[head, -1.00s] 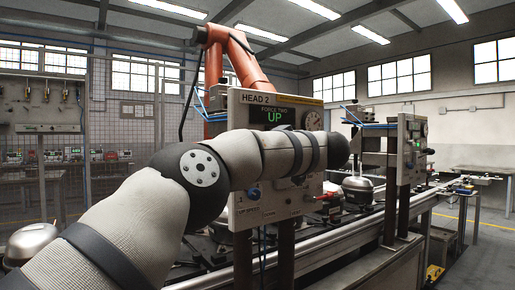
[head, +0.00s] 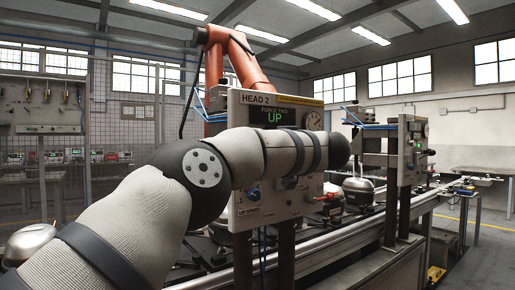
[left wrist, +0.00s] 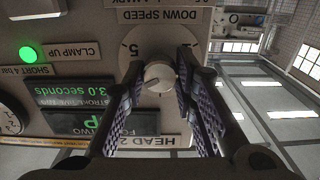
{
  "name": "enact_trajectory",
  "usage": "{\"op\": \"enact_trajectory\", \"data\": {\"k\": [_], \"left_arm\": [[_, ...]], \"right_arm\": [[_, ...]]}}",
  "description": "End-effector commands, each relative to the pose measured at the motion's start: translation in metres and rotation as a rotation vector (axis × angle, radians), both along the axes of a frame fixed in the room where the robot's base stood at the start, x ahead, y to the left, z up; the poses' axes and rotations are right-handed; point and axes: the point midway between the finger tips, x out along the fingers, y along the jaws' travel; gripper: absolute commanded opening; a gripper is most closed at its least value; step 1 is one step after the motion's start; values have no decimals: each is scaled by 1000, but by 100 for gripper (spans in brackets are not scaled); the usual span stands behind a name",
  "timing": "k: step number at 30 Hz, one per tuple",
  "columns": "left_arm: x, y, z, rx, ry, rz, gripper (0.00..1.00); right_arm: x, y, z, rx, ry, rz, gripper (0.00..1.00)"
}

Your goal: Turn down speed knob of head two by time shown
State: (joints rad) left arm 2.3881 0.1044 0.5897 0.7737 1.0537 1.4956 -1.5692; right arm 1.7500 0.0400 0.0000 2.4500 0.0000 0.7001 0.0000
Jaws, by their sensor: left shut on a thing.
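The head two panel (head: 236,140) stands in the middle of the head view, with a lit display (head: 274,117) reading "FORCE TWO" and "UP". My left arm crosses in front of it and hides part of its face. In the left wrist view the pale, round down speed knob (left wrist: 158,73) sits on a scale plate under the label "DOWN SPEED". The left gripper (left wrist: 160,84) is shut on this knob, one finger on each side. A lit display (left wrist: 90,93) beside it shows "3.0 seconds", upside down. My right gripper is not in view.
A blue up speed knob (head: 254,194) and a gauge (head: 313,119) are on the same panel. A lit green lamp (left wrist: 28,54) shows in the wrist view. A second panel (head: 411,150) stands to the right along the conveyor (head: 345,232). An orange robot arm (head: 213,65) rises behind.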

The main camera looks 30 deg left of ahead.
Motion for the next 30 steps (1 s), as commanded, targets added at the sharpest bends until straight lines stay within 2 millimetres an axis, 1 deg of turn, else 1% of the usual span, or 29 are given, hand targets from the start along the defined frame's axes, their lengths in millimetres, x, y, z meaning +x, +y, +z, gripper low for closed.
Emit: {"op": "enact_trajectory", "data": {"k": [7, 8, 9, 10, 17, 20, 23, 27, 30], "left_arm": [[0, 0, -1, -1, 0, 0, 0], [0, 0, -1, -1, 0, 0, 32], [0, 0, -1, -1, 0, 0, 41], [0, 0, -1, -1, 0, 0, 46], [0, 0, 0, -1, -1, 0, 46], [-1, -4, 0, 0, -1, -2, 46], [-8, -22, 0, 1, 1, -5, 46], [-23, -58, 1, 3, -1, -5, 46], [-33, -81, 0, 1, 0, -3, 46]], "right_arm": [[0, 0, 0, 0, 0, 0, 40], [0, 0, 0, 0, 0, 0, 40], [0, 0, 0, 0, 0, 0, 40], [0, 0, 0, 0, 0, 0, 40], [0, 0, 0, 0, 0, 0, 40], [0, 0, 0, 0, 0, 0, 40], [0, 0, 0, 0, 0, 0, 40], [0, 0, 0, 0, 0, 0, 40], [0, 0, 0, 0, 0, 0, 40]]}}
